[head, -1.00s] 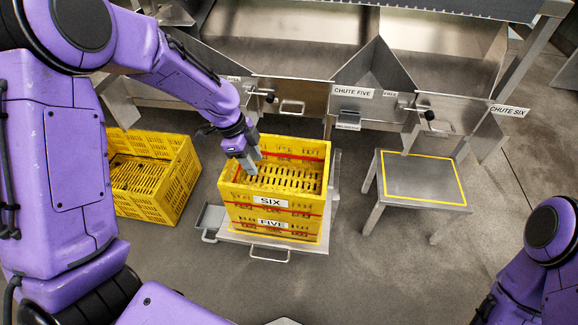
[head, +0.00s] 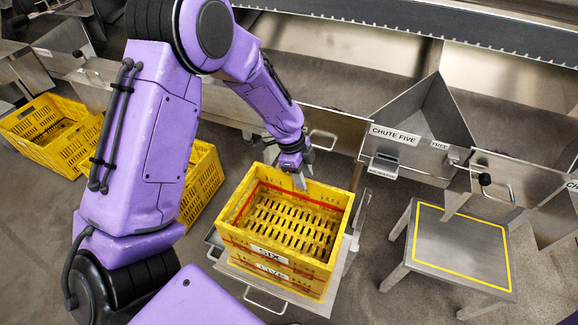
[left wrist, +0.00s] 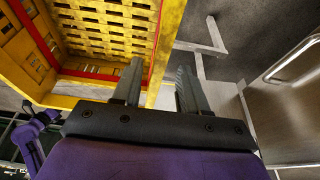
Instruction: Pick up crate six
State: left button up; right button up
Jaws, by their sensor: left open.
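Crate six (head: 303,266) is a yellow slatted crate with red trim and a "SIX" label. It is empty and sits on top of yellow crate five (head: 312,289), on a low metal cart. My left gripper (head: 300,182) is at crate six's far rim in the head view. In the left wrist view, the open left gripper (left wrist: 158,82) has its two fingers on either side of the yellow crate wall, with a gap showing on the outer side. Whether a finger touches the wall cannot be told. My right gripper is out of view.
A metal stand with a yellow outline (head: 459,249) stands empty at right. The chute five panel (head: 396,134) and other metal chutes line the back. More yellow crates (head: 40,127) are at left, partly behind my arm. Grey floor is clear between cart and stand.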

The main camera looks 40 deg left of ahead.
pick_arm(q)
jog(key=x, duration=0.2)
jog(key=a+x, duration=0.1)
jog(key=x, duration=0.1)
jog(key=shift+s+d+f+b, duration=0.1)
jog(key=shift+s+f+b, duration=0.1)
jog(key=shift+f+b, duration=0.25)
grip_shut()
dwell(0.9)
